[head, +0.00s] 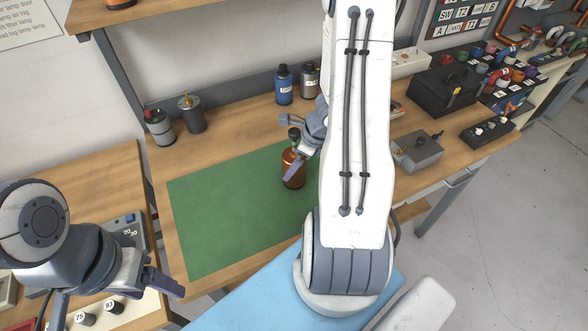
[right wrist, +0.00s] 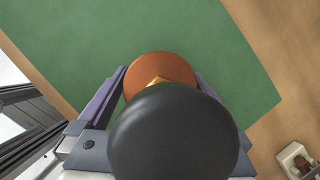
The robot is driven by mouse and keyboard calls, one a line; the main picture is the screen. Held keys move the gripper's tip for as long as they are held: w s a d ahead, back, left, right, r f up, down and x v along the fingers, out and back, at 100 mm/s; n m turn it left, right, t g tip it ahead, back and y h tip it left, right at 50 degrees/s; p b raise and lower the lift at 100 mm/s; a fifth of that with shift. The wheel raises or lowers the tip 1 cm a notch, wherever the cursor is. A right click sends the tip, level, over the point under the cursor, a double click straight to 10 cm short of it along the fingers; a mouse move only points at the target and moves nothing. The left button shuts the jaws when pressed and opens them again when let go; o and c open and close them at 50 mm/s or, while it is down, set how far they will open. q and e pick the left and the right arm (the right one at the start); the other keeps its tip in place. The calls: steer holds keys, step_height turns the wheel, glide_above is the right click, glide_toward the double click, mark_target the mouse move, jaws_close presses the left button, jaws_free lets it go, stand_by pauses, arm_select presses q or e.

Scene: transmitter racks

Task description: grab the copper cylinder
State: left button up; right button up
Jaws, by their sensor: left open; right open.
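The copper cylinder (head: 294,172) stands upright on the green mat (head: 215,215), with a dark round knob on top. In the right wrist view its copper body (right wrist: 160,68) is partly hidden behind the large black knob (right wrist: 172,135). My right gripper (head: 289,148) is open at the cylinder, its fingers on either side of it. I cannot tell whether they touch it. My left gripper (head: 115,305) is open and empty at the lower left, over a panel.
A blue bottle (head: 283,85) and a dark bottle (head: 310,80) stand behind the cylinder. A grey switch box (head: 418,152) and a black case (head: 447,90) are on the right. The mat's left half is clear.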

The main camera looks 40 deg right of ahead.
steer(key=c, duration=1.5)
jaws_close()
steer(key=shift+r, duration=0.2)
